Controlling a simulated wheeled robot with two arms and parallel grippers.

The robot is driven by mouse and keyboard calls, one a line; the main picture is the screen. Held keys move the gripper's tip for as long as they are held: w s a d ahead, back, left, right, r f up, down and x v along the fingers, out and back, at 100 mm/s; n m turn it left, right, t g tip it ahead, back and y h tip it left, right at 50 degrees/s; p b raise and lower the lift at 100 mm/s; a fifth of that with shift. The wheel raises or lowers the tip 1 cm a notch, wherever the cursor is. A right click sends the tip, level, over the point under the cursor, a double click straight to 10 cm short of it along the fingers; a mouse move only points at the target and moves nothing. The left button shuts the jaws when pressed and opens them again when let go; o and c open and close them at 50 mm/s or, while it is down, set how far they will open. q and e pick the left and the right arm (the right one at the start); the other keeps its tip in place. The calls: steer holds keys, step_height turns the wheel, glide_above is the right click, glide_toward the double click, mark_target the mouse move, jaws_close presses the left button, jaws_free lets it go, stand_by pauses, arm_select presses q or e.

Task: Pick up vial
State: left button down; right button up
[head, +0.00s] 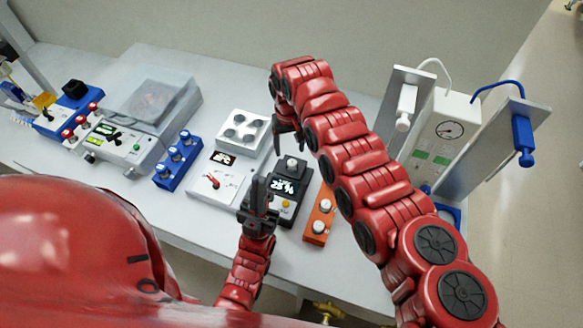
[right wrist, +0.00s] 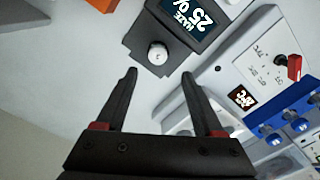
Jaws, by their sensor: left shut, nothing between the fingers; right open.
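Several pale-capped vials show. One pale cap (head: 292,163) stands up from the dark haze meter (head: 286,186); it also shows in the right wrist view (right wrist: 157,53), and whatever is below it is hidden. Two white-capped vials (head: 325,204) sit in the orange rack (head: 314,238). Several more (head: 172,152) sit in the blue rack (head: 163,180). My right gripper (head: 289,143) is open above and behind the meter. In the right wrist view its fingertips (right wrist: 159,76) are apart, with the cap beyond the gap between them. My left gripper (head: 262,182) is shut and empty, just left of the meter.
A white stirrer (head: 207,184) and a white block with several round wells (head: 230,145) stand left of the meter. A clear-lidded unit (head: 150,100) is further left. A white gauge stand (head: 445,130) with side plates is at right.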

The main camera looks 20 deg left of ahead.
mark_target(292, 162)
steer(key=f+p, duration=0.1)
steer(key=d+f+p, duration=0.1)
steer(key=p, duration=0.1)
steer(key=shift+s+f, duration=0.1)
steer(key=shift+s, duration=0.25)
step_height(292, 162, down, 3)
steer(key=shift+r+b, duration=0.1)
steer(key=shift+b, duration=0.95)
steer(key=shift+w+a, duration=0.1)
steer(key=c, duration=0.6)
jaws_close()
